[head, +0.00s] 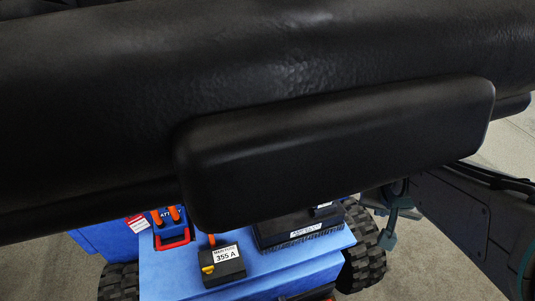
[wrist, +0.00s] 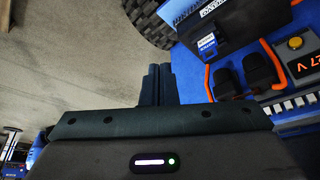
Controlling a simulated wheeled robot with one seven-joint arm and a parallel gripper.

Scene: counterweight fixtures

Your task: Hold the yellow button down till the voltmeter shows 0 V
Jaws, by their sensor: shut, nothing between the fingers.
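In the wrist view the yellow button (wrist: 295,42) sits on top of a grey unit near the right edge. In the head view my black arm covers most of the picture, and I cannot make out the button or the voltmeter there.
Two black clamps (wrist: 262,70) with an orange cable stand between my fingers and the button. A big tyre (wrist: 150,20) is at the top.

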